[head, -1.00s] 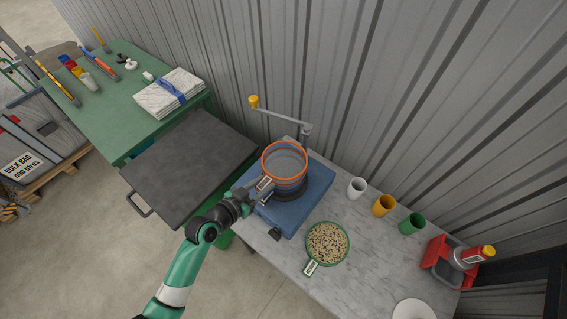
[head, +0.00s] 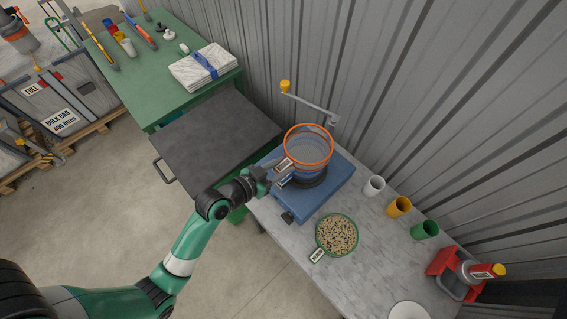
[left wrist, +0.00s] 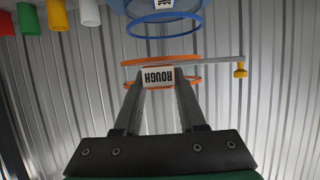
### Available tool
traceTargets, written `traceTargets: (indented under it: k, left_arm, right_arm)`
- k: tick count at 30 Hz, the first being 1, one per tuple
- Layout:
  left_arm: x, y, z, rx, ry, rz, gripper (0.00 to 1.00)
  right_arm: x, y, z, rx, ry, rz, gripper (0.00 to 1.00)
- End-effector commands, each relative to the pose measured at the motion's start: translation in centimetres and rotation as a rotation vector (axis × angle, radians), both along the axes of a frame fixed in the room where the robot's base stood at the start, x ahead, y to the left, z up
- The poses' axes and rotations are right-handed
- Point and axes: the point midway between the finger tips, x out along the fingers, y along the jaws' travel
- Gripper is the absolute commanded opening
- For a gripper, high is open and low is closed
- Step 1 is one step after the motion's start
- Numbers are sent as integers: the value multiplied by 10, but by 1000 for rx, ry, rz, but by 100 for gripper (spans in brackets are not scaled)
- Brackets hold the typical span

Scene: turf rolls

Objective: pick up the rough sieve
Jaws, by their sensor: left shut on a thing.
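The rough sieve (head: 309,125) has an orange rim and a tag reading ROUGH (left wrist: 158,77), upside down in the left wrist view. My left gripper (head: 274,176) is shut on its tagged handle. The sieve is above the blue machine (head: 318,201), roughly level. A blue-rimmed sieve (left wrist: 165,22) shows apart from it in the left wrist view, with a clear gap between the two rims. In the head view the orange sieve partly hides it. My right gripper is not in view.
A crank arm with a yellow knob (head: 286,87) rises behind the sieve. A green-rimmed sieve of grainy material (head: 337,234) lies in front of the machine. White (head: 374,187), yellow (head: 399,207) and green (head: 425,230) cups line the back. A dark flat panel (head: 217,140) lies left.

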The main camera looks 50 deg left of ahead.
Motion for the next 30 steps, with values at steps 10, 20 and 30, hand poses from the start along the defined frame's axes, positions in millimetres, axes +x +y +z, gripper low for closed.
traceTargets:
  k: [10,20,30]
  left_arm:
    - [-70,-60,63,1,-1,-8,0]
    - [-91,-77,75,-1,-2,-1,0]
    - [-91,-77,75,0,-3,2,0]
  right_arm:
    - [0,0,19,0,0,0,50]
    - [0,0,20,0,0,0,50]
    - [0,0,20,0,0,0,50]
